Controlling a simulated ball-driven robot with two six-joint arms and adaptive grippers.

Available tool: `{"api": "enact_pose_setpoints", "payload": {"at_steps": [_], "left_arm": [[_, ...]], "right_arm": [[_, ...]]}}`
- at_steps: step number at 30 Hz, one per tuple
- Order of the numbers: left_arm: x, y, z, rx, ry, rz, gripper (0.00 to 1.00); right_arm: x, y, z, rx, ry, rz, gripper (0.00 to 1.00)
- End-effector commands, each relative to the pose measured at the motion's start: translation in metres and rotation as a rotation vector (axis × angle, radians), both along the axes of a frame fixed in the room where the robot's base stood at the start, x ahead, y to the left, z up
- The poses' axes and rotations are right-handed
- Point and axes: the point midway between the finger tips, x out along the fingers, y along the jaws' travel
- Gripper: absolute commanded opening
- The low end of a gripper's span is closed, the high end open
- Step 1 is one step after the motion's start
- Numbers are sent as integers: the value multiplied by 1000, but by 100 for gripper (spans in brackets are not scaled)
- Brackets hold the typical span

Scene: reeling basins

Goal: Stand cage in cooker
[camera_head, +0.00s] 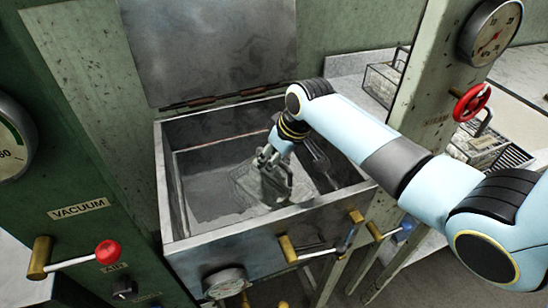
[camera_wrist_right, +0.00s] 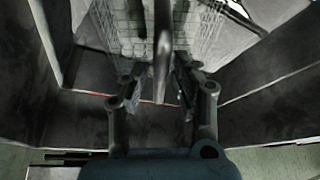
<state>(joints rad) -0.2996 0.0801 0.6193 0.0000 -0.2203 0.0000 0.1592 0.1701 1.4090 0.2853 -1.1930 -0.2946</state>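The cooker (camera_head: 186,243) is an open metal basin with its lid up at the back. The wire cage (camera_head: 250,186) is inside it, low in the basin, partly hidden by my right gripper. The cage also shows at the top of the right wrist view (camera_wrist_right: 195,28), with its dark upright handle (camera_wrist_right: 162,50) towards me. My right gripper (camera_head: 272,165) is down inside the cooker at the cage's handle. In the right wrist view, its fingers (camera_wrist_right: 160,85) stand apart on either side of the handle, with visible gaps. My left gripper is not in view.
More wire cages (camera_head: 478,146) stand on the counter at the right, behind a green post with a red valve wheel (camera_head: 472,103). Brass-ended levers (camera_head: 288,249) project from the cooker's front. A red-knobbed vacuum lever (camera_head: 107,252) is at the left. The raised lid (camera_head: 210,45) stands behind.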

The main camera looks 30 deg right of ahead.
Motion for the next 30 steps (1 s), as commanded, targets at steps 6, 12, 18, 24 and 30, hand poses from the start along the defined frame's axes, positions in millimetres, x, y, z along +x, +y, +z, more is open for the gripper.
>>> {"api": "enact_pose_setpoints", "payload": {"at_steps": [6, 12, 18, 24, 30], "left_arm": [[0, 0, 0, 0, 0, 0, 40], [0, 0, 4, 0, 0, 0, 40], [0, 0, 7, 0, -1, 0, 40], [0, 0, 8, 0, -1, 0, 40], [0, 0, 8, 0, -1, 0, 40]], "right_arm": [[0, 0, 1, 0, 0, 0, 29], [-8, -3, 23, -1, -2, -1, 29], [-25, -8, 66, -2, -3, 2, 29], [-38, -11, 99, -1, -1, 1, 29], [-44, -12, 113, 0, 0, -1, 29]]}}
